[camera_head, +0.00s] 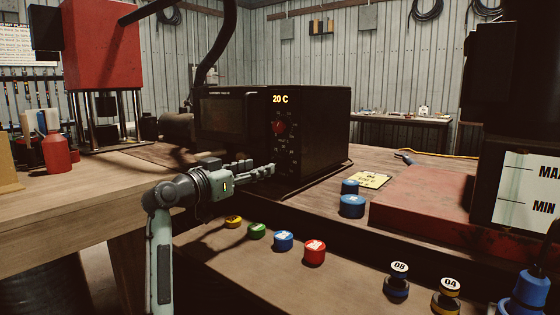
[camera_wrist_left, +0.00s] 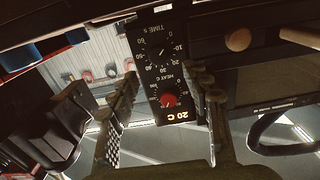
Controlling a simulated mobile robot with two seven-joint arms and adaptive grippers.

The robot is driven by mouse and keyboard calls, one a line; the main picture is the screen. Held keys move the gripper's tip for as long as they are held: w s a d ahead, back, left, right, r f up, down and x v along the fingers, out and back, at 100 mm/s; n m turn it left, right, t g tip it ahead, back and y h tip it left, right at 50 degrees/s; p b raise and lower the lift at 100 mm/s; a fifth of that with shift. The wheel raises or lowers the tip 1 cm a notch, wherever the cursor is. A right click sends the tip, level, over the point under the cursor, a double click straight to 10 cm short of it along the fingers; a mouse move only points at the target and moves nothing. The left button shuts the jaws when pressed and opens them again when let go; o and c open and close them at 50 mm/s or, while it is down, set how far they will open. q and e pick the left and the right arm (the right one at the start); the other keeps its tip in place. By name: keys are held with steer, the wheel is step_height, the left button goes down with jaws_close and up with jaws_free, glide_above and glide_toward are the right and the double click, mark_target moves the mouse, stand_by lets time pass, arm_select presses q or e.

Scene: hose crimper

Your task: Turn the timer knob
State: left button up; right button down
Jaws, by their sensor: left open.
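The black oven (camera_head: 320,130) stands on the bench, its panel showing "20 C". In the left wrist view the panel appears upside down. There the TIME dial's dark knob (camera_wrist_left: 163,52) has a pale pointer mark. The red HEAT knob (camera_wrist_left: 169,100) is between it and the display (camera_wrist_left: 182,116); it also shows in the head view (camera_head: 279,127). The timer knob is too dark to make out in the head view. My left gripper (camera_head: 268,169) is open and empty in front of the panel's lower part. Its fingers (camera_wrist_left: 164,78) frame the panel. My right gripper is not in view.
Blue caps (camera_head: 352,206) and a yellow note (camera_head: 369,180) lie right of the oven. A red press (camera_head: 100,45) stands at left; a dark tank with a level label is at right.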

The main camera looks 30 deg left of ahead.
mark_target(277, 162)
arm_select(q)
steer(key=w, duration=0.4)
steer(key=w+p, duration=0.1)
steer(key=w, duration=0.1)
steer(key=shift+w+d, duration=0.25)
steer(key=shift+d, duration=0.05)
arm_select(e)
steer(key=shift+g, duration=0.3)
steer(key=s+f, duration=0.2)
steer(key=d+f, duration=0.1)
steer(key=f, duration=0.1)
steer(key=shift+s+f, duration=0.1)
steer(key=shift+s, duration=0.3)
arm_select(q)
jaws_close()
